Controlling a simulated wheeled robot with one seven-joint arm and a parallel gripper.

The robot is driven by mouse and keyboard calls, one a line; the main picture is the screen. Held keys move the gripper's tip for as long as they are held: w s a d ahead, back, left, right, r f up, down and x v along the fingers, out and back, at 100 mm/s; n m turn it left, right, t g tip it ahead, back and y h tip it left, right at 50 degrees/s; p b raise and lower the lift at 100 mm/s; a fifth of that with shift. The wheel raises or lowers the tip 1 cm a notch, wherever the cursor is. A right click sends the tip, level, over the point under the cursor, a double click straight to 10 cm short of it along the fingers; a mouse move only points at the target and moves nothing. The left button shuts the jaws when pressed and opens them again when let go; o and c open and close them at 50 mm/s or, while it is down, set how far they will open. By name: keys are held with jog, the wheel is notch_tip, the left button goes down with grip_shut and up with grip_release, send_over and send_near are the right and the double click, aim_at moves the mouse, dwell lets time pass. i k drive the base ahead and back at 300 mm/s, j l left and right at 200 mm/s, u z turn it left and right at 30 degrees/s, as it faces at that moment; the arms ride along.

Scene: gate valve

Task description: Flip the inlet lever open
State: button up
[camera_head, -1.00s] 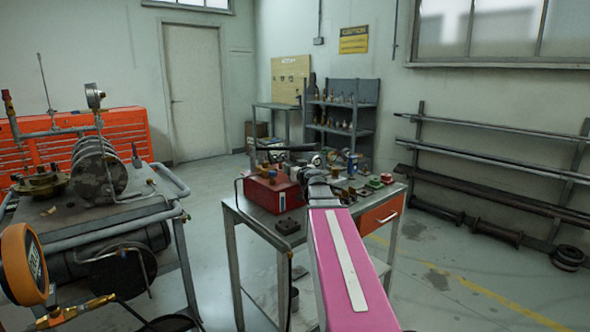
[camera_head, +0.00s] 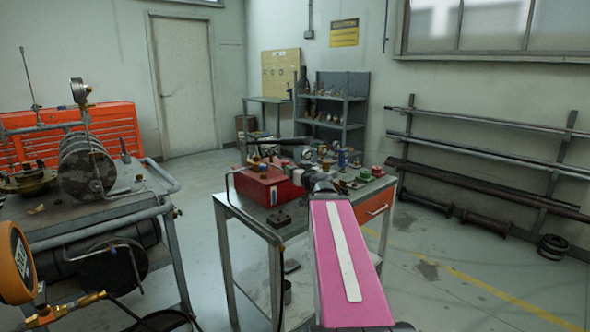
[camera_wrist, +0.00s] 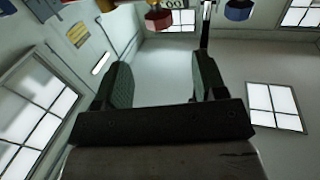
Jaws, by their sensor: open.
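I cannot pick out the inlet lever with certainty in either view. A metal bench (camera_head: 95,228) at the left of the head view carries a stack of grey discs (camera_head: 88,166), a pressure gauge (camera_head: 80,90) and a small upright dark piece (camera_head: 124,150). My pink arm reaches forward over the right-hand workbench, away from that bench. Its gripper end is mostly hidden there by the arm itself. In the wrist view my gripper (camera_wrist: 162,80) has two dark fingers wide apart with nothing between them.
The workbench (camera_head: 245,222) holds a red box (camera_head: 268,186) and small fittings. A red part (camera_wrist: 158,20), a blue part (camera_wrist: 238,10) and a dark rod (camera_wrist: 205,28) show at the wrist view's top. An orange gauge (camera_head: 16,263) is near at left. Floor between benches is partly clear.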

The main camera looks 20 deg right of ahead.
aim_at(42, 302)
jog(key=k+l, duration=0.1)
jog(key=k, duration=0.9)
